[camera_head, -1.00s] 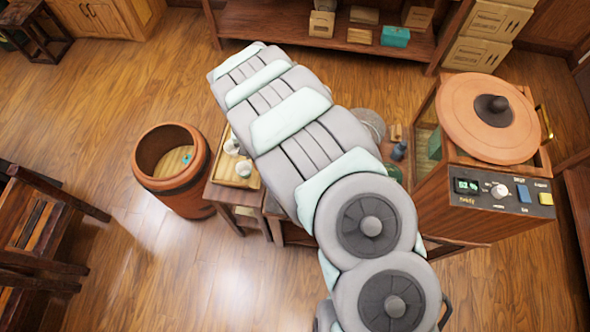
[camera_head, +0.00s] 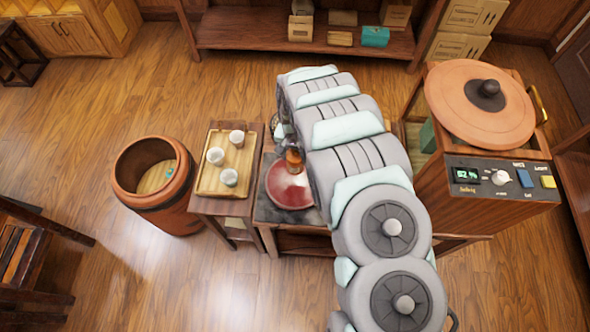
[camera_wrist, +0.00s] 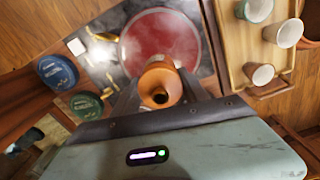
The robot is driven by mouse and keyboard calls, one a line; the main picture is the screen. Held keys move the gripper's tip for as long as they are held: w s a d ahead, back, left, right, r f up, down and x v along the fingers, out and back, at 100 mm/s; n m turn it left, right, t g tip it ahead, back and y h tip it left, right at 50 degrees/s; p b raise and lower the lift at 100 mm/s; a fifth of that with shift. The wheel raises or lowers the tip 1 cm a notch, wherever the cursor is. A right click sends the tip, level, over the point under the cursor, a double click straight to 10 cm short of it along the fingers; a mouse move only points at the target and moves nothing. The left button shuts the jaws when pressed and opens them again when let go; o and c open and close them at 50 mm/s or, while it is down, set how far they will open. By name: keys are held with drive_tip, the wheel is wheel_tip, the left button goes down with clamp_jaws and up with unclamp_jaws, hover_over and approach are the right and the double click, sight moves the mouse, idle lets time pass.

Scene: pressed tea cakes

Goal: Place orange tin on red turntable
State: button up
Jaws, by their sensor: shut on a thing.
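The orange tin (camera_head: 293,160) is in my gripper, just above the back edge of the red turntable (camera_head: 288,190) in the head view. I cannot tell whether the tin touches the turntable. My arm hides the table to the right of the turntable in the head view.
In the wrist view, a blue tin (camera_wrist: 57,72) and a green tin (camera_wrist: 87,107) stand at the left. A wooden cabinet with a control panel (camera_head: 500,181) stands at the right.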

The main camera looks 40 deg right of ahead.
drive_tip(key=shift+f, duration=4.75)
drive_tip(key=shift+f, duration=0.2)
drive_tip(key=o, duration=1.4)
drive_tip(key=shift+o, duration=0.2)
drive_tip(key=shift+r, duration=6.2)
